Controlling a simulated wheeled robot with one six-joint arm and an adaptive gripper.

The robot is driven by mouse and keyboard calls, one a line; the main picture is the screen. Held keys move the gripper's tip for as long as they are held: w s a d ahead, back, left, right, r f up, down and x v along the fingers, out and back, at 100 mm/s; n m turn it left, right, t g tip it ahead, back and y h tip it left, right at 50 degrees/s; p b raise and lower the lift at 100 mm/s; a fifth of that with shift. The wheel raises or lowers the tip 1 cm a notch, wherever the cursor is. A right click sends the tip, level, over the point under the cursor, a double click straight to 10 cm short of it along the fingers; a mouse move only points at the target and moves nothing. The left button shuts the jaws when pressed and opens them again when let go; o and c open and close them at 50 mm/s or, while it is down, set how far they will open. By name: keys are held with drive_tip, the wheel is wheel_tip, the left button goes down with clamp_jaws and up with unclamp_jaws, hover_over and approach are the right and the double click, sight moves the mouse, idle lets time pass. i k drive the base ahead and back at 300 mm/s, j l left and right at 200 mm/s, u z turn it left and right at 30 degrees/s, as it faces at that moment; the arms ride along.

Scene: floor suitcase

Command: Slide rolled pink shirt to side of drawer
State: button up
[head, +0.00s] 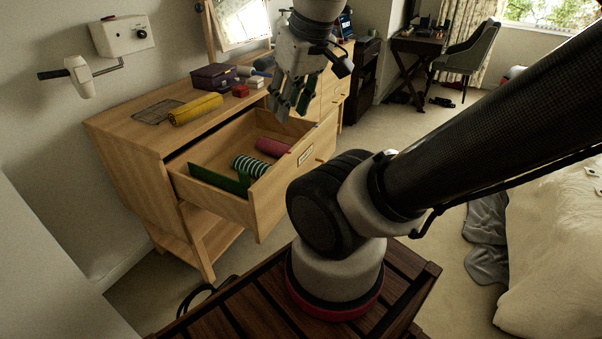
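The rolled pink shirt (272,147) lies inside the open drawer (258,203), near its right end. A dark green piece (217,179) lies at the drawer's left end. My gripper (290,108) is above the right end of the drawer and dresser, fingers pointing down, apart from the pink shirt. Its fingers look spread, with nothing seen between them.
The dresser top (140,145) holds a yellow roll (196,108), a wire rack (158,112), a dark box (216,76) and small red and white items. My arm crosses the right side. A bed (555,250) stands at right, a chair (468,58) farther back.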

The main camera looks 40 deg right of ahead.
sight(277, 149)
drive_tip(key=i+l, duration=0.15)
drive_tip(key=l, duration=0.3)
drive_tip(key=i+l+u, duration=0.15)
drive_tip(key=l, duration=0.3)
drive_tip(key=i+l, duration=0.1)
drive_tip(key=l, duration=0.35)
drive_tip(key=i+l+u, duration=0.15)
drive_tip(key=l, duration=0.3)
drive_tip(key=k, duration=0.05)
